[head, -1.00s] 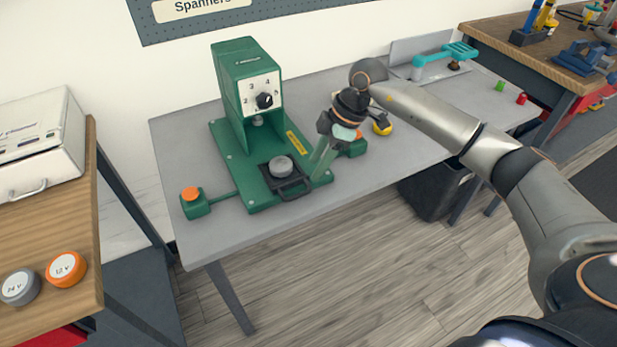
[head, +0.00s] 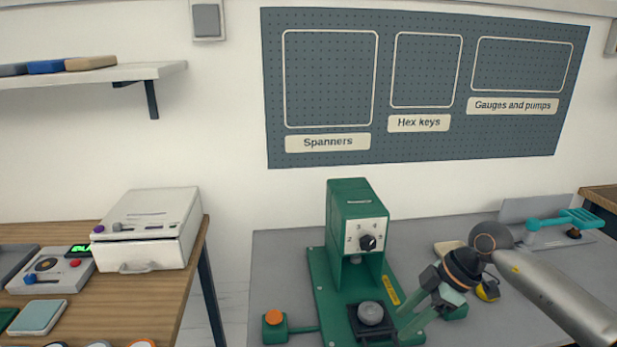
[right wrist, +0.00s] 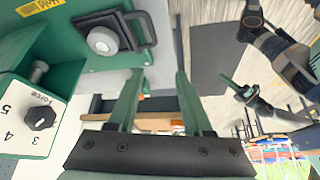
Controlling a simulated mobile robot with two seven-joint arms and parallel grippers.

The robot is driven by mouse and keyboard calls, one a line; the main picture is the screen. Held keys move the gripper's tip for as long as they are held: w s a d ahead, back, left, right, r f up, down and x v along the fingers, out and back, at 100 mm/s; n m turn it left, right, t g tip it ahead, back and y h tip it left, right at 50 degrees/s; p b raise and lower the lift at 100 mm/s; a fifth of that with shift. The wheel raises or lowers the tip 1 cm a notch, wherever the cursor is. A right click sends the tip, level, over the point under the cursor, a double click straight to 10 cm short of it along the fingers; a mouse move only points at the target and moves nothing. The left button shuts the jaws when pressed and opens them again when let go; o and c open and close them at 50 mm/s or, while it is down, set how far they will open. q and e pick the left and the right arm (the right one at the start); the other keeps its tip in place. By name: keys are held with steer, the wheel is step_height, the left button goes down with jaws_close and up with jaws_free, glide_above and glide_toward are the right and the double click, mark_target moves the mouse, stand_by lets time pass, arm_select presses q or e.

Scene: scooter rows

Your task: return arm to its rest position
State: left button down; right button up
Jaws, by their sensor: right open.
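My right gripper (head: 412,322) is open and empty. It hangs just right of the green press (head: 347,215), beside the black holder (head: 362,333) that carries a round grey piece (head: 371,313). The right wrist view shows its two green fingers (right wrist: 159,82) apart with nothing between them, and the grey piece (right wrist: 103,40) with its looped handle just beyond the left finger. My right arm reaches in from the right side of the head view. What seems to be my left gripper (right wrist: 238,88) shows small at the right in the right wrist view; its opening is unclear.
The press stands on a grey table (head: 270,253) with an orange button box (head: 275,325) at its left. A teal clamp tool (head: 565,226) stands at the right. A wooden bench (head: 185,290) with a white case (head: 147,228) is at left. A pegboard (head: 420,140) hangs behind.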

steer(key=s+a+r+n+t+y, duration=0.1)
steer(key=s+a+t+y, duration=0.15)
steer(key=a+y, duration=0.5)
steer(key=s+a+n+t+y, duration=0.1)
steer(key=s+a+y, duration=0.25)
steer(key=a, duration=0.75)
steer(key=d+f+m+t+h, duration=0.8)
steer(key=f+m+t+h, duration=0.25)
steer(key=m, duration=0.25)
steer(key=s+d+f+m+g+h, duration=0.1)
steer(key=s+d+f+g+h, duration=0.1)
steer(key=s+f, duration=0.5)
steer(key=s+d+f+m+g+h+p, duration=0.1)
steer(key=s+f+g, duration=0.3)
steer(key=s+f, duration=0.4)
steer(key=shift+s+d+h, duration=0.35)
steer(key=shift+d+h, duration=0.1)
steer(key=shift+d, duration=0.15)
